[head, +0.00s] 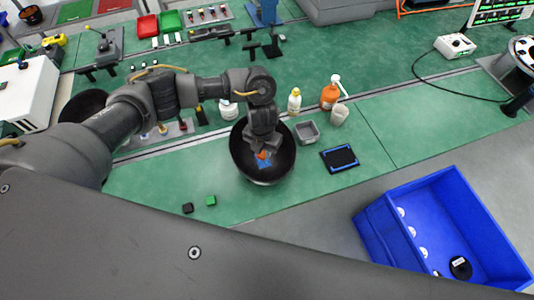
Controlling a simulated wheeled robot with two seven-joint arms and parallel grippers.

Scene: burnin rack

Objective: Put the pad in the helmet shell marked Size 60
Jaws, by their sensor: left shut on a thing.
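A black, bowl-like helmet shell (284,168) stands open side up on the green bench, near its front edge. My left gripper (263,152) points down into this shell. It is shut on a small pad (264,163), of which a blue part shows below an orange spot at the fingertips. I cannot tell if the pad touches the shell's inside. A second dark shell (80,106) stands at the left, partly hidden behind my left arm. No size mark can be read on either shell. My right gripper is not in view.
Right of the shell are a grey square dish (307,132), a black-and-blue tray (340,158), a white bottle (294,100), an orange bottle (329,96) and a cup (339,115). A blue crate (385,232) stands at lower right. Small black and green blocks (211,200) lie in front.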

